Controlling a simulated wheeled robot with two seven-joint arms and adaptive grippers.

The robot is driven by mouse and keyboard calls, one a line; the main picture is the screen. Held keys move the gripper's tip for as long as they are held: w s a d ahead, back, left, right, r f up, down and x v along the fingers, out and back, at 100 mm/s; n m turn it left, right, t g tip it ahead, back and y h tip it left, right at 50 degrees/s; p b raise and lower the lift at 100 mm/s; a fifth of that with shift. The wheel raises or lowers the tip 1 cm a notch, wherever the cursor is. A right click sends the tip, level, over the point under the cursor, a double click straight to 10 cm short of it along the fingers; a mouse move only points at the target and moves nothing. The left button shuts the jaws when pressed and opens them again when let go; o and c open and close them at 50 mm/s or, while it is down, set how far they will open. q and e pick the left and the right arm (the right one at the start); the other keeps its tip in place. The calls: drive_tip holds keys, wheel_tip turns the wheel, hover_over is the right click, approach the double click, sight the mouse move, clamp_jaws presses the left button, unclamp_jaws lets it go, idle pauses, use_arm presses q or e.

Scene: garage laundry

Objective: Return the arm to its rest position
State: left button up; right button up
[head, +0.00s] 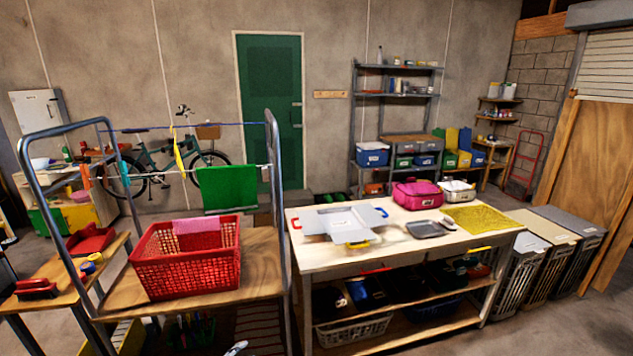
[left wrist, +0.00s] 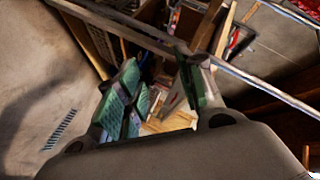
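My left gripper (left wrist: 160,75) shows in the left wrist view. Its two fingers with green ribbed pads stand apart, and I see nothing held between them. Neither of my arms can be made out with certainty in the head view. A small grey-white piece at the bottom edge there is too cut off to identify. My right gripper is not in view.
A red basket (head: 186,261) with a pink cloth (head: 196,226) stands on a wooden shelf inside a metal frame. Right of it is a worktable (head: 320,262) with a pink bag (head: 417,194) and yellow cloth (head: 483,219). In the left wrist view, a metal bar (left wrist: 135,38) crosses near the fingers.

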use_arm(q)
drive_tip(key=s+a+f+n+g+y, duration=0.1)
drive_tip(key=s+f+n+g+y, duration=0.2)
drive_tip(key=s+f, duration=0.85)
drive_tip(key=s+a+f+n+g+y, duration=0.2)
drive_tip(key=s+f+n, duration=0.2)
drive_tip(key=s+f, duration=0.8)
drive_tip(key=s+d+f+n+g, duration=0.1)
drive_tip(key=s+f+n+g, duration=0.1)
drive_tip(key=s, duration=1)
drive_tip(key=s+f+n+g, duration=0.1)
drive_tip(key=s+f+g, duration=0.2)
drive_tip(key=s, duration=0.8)
drive_tip(key=s+d+f+n+g, duration=0.1)
drive_tip(key=s+f, duration=0.3)
drive_tip(key=s, duration=0.8)
drive_tip(key=shift+s+d+f+n+g+y, duration=0.3)
drive_tip(key=shift+d+f+n+g+y, duration=0.1)
drive_tip(key=shift+n+g, duration=0.35)
